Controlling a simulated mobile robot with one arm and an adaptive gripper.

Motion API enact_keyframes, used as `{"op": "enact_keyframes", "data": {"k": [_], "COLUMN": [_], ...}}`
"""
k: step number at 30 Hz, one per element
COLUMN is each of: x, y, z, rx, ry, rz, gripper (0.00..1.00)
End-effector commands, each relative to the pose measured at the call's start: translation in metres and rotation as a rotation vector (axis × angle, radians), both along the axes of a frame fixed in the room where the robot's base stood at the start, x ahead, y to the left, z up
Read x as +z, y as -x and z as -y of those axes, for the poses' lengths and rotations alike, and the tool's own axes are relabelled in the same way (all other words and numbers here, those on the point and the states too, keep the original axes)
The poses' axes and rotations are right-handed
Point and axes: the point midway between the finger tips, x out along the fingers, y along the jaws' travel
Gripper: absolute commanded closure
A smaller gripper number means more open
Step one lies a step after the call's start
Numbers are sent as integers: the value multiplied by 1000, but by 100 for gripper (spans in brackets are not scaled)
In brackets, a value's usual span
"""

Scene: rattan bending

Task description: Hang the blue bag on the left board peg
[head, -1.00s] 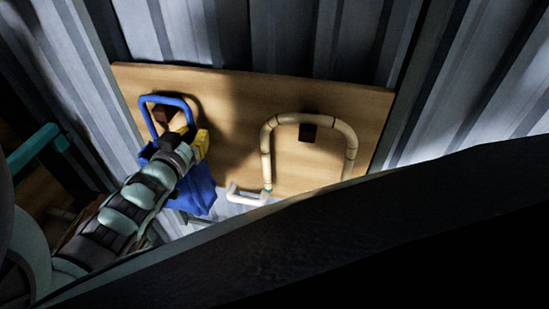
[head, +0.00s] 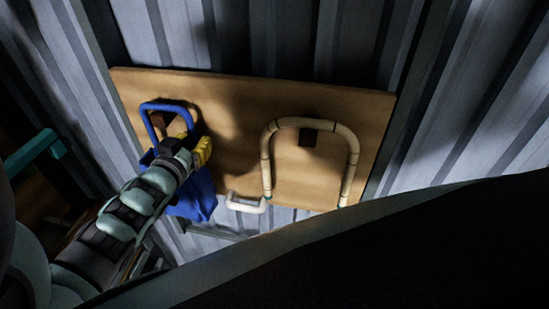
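The blue bag (head: 196,198) hangs low at the left of the wooden board, its body partly hidden behind my arm. Its blue loop handle (head: 166,104) frames the dark left peg (head: 162,121) in the picture. I cannot tell whether the handle rests on the peg or is held in front of it. My gripper (head: 192,144), with yellow fingertips, is at the lower right of the handle loop, in front of the bag's top. The finger gap and any grip on the handle are not clear.
The wooden board (head: 235,115) stands against corrugated metal walls. A bent rattan piece (head: 352,150) hangs around the dark right peg (head: 309,138). A small pale hooked piece (head: 245,205) is at the board's lower edge. A large dark shape blocks the lower right.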

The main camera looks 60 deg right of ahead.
Motion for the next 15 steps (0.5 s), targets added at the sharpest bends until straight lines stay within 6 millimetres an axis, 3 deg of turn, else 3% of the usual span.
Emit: {"op": "enact_keyframes", "data": {"k": [5, 15], "x": [0, 0], "y": [0, 1], "z": [0, -5], "rx": [0, 2], "ry": [0, -1], "rz": [0, 0], "gripper": [61, 61]}}
